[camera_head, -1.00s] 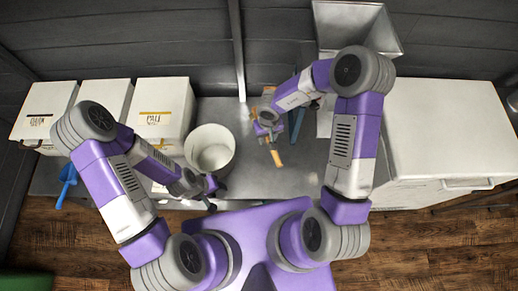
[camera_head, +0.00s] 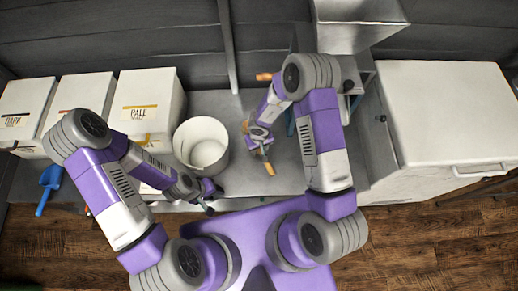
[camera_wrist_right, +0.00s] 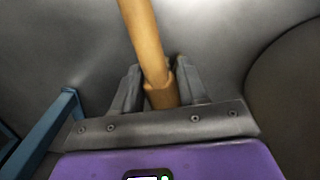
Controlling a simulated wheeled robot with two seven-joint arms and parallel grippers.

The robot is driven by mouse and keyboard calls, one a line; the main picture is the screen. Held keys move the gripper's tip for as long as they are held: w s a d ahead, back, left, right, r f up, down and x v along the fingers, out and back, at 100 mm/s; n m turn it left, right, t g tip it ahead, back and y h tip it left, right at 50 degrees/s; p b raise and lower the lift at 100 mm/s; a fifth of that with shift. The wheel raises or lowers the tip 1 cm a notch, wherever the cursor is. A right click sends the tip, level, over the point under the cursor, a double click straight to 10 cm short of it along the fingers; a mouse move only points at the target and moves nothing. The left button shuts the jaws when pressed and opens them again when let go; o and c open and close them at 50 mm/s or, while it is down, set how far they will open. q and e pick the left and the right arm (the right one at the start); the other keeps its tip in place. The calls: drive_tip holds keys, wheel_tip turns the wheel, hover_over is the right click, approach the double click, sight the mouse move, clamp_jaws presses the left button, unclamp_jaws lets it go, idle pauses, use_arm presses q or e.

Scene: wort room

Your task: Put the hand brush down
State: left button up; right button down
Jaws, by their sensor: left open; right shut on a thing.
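The hand brush (camera_head: 269,168) shows as a light wooden handle below my right gripper (camera_head: 258,146), over the steel bench. In the right wrist view the handle (camera_wrist_right: 146,40) runs up between the two fingers (camera_wrist_right: 160,92), which are shut on it. The brush's bristles cannot be made out, and whether it touches the bench is unclear. My left gripper (camera_head: 210,197) is open and empty by the bench's front edge, just below the white bucket (camera_head: 202,146).
White boxes (camera_head: 148,103), one labelled PALE, stand on the left, with a blue scoop (camera_head: 49,184) in front. A metal hopper (camera_head: 350,30) is at the back right, beside a white cabinet (camera_head: 445,110). An orange-brown item (camera_head: 264,77) lies behind my right arm. Some bench is bare.

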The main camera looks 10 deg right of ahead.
use_arm(q)
drive_tip(key=shift+r, duration=0.1)
use_arm(e)
drive_tip(key=shift+f, duration=0.1)
drive_tip(key=c, duration=0.6)
unclamp_jaws()
wheel_tip(320, 180, up, 12)
drive_tip(key=p, duration=0.7)
drive_tip(key=s+d+f+m+t, duration=0.2)
drive_tip(key=s+d+f, duration=0.1)
drive_tip(key=s+f, duration=0.1)
use_arm(q)
wheel_tip(320, 180, up, 6)
drive_tip(key=shift+r, duration=0.2)
use_arm(e)
drive_tip(key=s+a+f+m+g+y, duration=0.1)
drive_tip(key=s+a+y, duration=0.3)
drive_tip(key=s, duration=0.5)
drive_tip(key=shift+s+m+g, duration=0.25)
drive_tip(key=shift+m+g, duration=0.05)
drive_tip(key=shift+m, duration=0.3)
